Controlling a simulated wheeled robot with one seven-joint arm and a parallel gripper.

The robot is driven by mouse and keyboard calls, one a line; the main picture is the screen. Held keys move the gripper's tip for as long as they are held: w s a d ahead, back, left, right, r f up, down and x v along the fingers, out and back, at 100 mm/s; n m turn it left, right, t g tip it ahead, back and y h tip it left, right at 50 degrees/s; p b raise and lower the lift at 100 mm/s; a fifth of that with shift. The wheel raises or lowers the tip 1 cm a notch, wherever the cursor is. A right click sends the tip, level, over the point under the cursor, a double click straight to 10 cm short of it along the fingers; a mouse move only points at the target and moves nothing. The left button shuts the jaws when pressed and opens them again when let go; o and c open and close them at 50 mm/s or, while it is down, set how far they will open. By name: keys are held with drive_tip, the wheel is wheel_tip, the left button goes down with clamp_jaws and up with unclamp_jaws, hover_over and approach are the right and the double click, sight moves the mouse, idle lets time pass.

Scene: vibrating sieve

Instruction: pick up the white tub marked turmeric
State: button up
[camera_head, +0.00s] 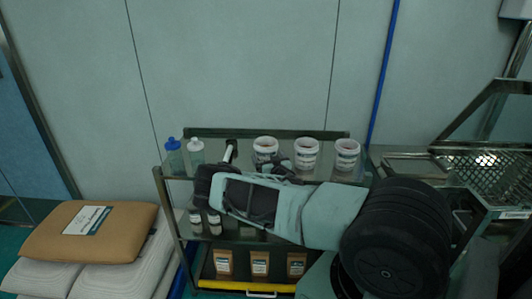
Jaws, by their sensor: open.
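Three white tubs stand in a row on the cart's top shelf: a left tub (265,146), a middle tub (306,152) and a right tub (346,153). Each has a label, too small to read here, so I cannot tell which one is marked turmeric. My gripper (280,165) seems to be the dark part just in front of the left tub, covering its lower right side. It is open. My arm hides much of the shelf below the tubs. I cannot tell whether the gripper touches a tub.
A blue-capped bottle (173,157) and a white-capped bottle (195,152) stand at the cart's left end. Brown pouches (260,262) line the lower shelf. Stacked sacks (92,231) lie left. A metal sieve frame (488,165) stands right. A wall is behind.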

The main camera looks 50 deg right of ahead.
drive_tip(key=shift+w+d, duration=0.1)
drive_tip(key=shift+w, duration=0.1)
drive_tip(key=c, duration=1.1)
drive_tip(key=shift+r, duration=0.1)
